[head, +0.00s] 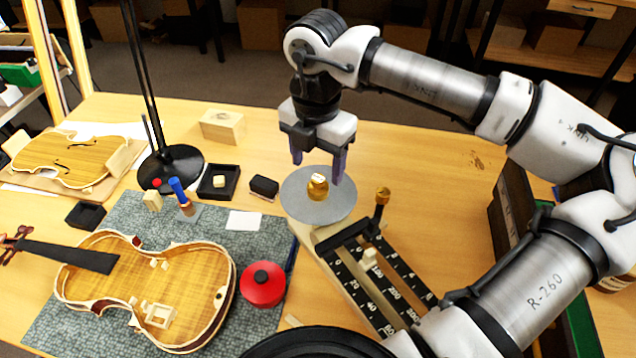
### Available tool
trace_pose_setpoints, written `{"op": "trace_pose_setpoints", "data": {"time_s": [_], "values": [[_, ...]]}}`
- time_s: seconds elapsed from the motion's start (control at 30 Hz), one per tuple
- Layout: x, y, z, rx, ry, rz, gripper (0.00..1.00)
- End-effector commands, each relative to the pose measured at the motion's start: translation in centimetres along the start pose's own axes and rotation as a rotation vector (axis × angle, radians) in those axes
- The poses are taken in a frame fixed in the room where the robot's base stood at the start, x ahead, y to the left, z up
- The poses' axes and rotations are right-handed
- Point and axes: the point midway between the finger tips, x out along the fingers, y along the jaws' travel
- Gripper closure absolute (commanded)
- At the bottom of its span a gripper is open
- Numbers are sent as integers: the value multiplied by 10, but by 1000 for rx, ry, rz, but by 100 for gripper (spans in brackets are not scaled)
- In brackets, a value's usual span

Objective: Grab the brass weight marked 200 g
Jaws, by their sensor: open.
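A small brass weight (317,190) with a pale top stands on a round grey plate (339,208) at the upper end of a scale. No 200 g mark can be read on it. My gripper (318,167) points down over the plate, its two dark fingers apart with nothing between them. In the picture the fingertips are just above the brass weight, to its left and right; the exact height gap cannot be told. A second brass piece (382,195) sits on a dark post beside the plate.
The scale's black numbered beams (395,277) run toward the front. A wooden block (222,127) lies behind.

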Motion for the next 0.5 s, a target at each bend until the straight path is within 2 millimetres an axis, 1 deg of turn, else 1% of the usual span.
{"op": "trace_pose_setpoints", "data": {"time_s": [0.17, 0.3, 0.4, 0.5], "values": [[19, 0, 1, -1, 6, 1, 36], [40, -1, 2, -1, 3, 0, 36], [48, 0, 2, -1, 2, 1, 36], [51, 0, 2, -1, 0, 1, 36]]}}
